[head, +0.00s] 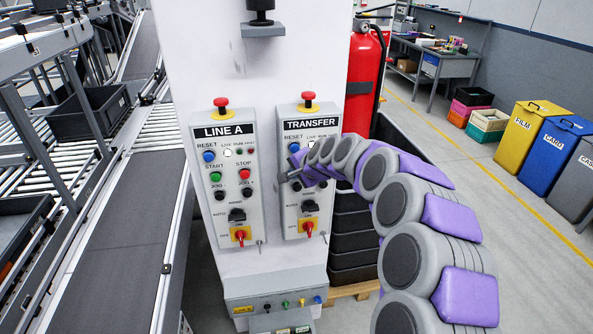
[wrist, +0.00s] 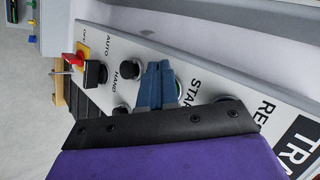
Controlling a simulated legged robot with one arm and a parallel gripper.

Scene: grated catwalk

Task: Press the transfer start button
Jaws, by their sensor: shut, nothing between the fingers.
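The grey TRANSFER control box (head: 323,222) hangs on a white column, right of the LINE A box. My arm reaches in from the right, and my gripper (head: 284,177) is in front of the left part of the TRANSFER box. In the head view it hides the start button. In the wrist view, my gripper (wrist: 158,68) shows closed blue-grey fingers with nothing between them.
The LINE A box (head: 227,180) has its own green start and red stop buttons. Both boxes carry red mushroom buttons on top and red-yellow rotary switches below. A fire extinguisher (head: 363,80) stands behind the column at right. Conveyors (head: 110,230) fill the left.

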